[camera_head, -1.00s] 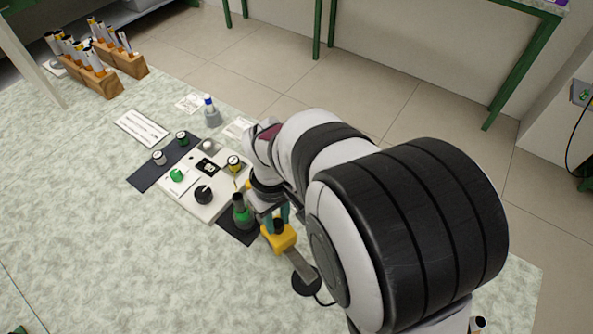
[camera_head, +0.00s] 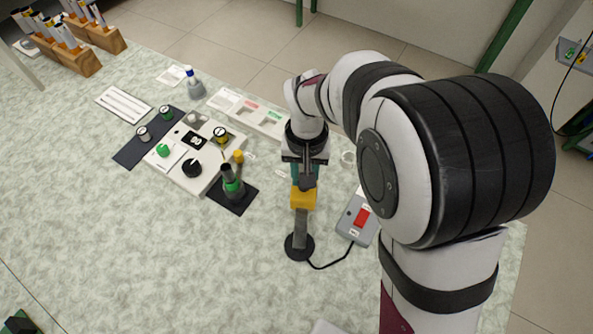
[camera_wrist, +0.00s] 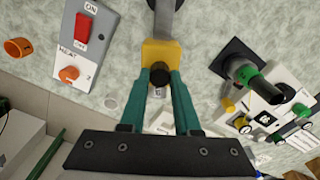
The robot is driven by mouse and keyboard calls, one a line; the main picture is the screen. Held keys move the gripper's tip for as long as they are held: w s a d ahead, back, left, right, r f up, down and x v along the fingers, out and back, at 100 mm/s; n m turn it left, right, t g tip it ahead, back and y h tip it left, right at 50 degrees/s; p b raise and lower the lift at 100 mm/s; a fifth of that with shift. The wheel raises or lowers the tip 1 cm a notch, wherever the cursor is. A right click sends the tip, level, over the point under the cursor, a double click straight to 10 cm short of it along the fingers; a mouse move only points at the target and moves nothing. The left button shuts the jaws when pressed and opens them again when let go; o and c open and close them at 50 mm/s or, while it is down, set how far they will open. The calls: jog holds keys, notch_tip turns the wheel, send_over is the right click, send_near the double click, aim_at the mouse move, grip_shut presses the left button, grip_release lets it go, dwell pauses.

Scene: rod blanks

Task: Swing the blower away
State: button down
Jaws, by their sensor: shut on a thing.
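The blower has a yellow head (camera_head: 303,199) on a grey arm (camera_head: 300,226) that rises from a round black base (camera_head: 297,248). My gripper (camera_head: 304,182) is shut on the blower's head, at its dark nozzle. In the wrist view, my teal fingers (camera_wrist: 162,92) close on either side of the dark nozzle (camera_wrist: 161,74), just below the yellow head (camera_wrist: 162,52). A green and black upright holder (camera_head: 232,184) stands on a dark mat (camera_head: 240,205), left of the blower and clear of it.
A grey control box (camera_head: 356,222) with a red switch stands right of the blower, joined by a black cable. A pale panel with knobs (camera_head: 178,180) lies left of the holder. Wooden racks of rods (camera_head: 82,64) stand at the far left. The front table is clear.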

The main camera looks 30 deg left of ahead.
jog(key=shift+w+d+m, duration=0.2)
jog(key=shift+d+m, duration=0.2)
jog(key=shift+m, duration=0.1)
jog(key=c, duration=0.6)
grip_release()
jog(key=shift+r, duration=0.1)
notch_tip(320, 180, up, 16)
jog(key=shift+f, duration=0.15)
jog(key=shift+d, duration=0.1)
